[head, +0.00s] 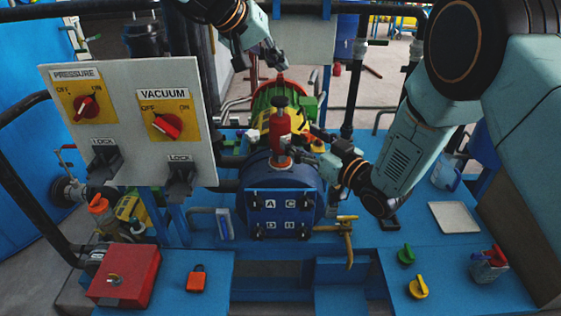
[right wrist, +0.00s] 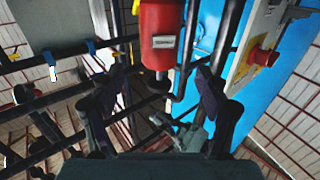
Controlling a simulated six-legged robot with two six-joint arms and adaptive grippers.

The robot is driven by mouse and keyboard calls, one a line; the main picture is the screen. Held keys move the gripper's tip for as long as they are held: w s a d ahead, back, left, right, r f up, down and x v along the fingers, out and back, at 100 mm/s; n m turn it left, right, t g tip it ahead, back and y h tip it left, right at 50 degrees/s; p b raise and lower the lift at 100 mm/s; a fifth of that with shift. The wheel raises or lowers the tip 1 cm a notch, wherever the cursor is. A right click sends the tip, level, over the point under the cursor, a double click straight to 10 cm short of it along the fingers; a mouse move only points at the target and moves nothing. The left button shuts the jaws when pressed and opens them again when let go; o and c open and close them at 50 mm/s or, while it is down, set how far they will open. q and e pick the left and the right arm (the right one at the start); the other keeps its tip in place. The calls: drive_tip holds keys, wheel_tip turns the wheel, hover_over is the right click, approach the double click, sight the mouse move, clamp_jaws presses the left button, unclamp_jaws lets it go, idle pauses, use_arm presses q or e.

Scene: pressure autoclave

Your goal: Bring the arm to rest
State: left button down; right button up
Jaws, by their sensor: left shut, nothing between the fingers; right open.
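My left gripper (head: 277,62) is at the top middle of the head view, shut and empty, with free air around it. My right gripper (head: 305,158) is lower, beside a red cylinder (head: 280,138) with a dark top that stands over the blue autoclave vessel (head: 268,178). In the right wrist view the open fingers (right wrist: 162,88) point toward the red cylinder (right wrist: 162,30), which shows between and beyond them. I cannot tell whether a finger touches it. The vessel's front has a plate marked A, C, D and B.
A panel (head: 128,98) with pressure and vacuum knobs and two locks stands at left. A red box (head: 124,274), an orange-red padlock-like piece (head: 196,279), green (head: 406,255) and yellow (head: 418,287) knobs and a pale tray (head: 454,217) lie on blue surfaces. Dark pipes surround the vessel.

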sight(287, 129)
drive_tip(key=shift+v, duration=1.8)
drive_tip(key=x, duration=1.2)
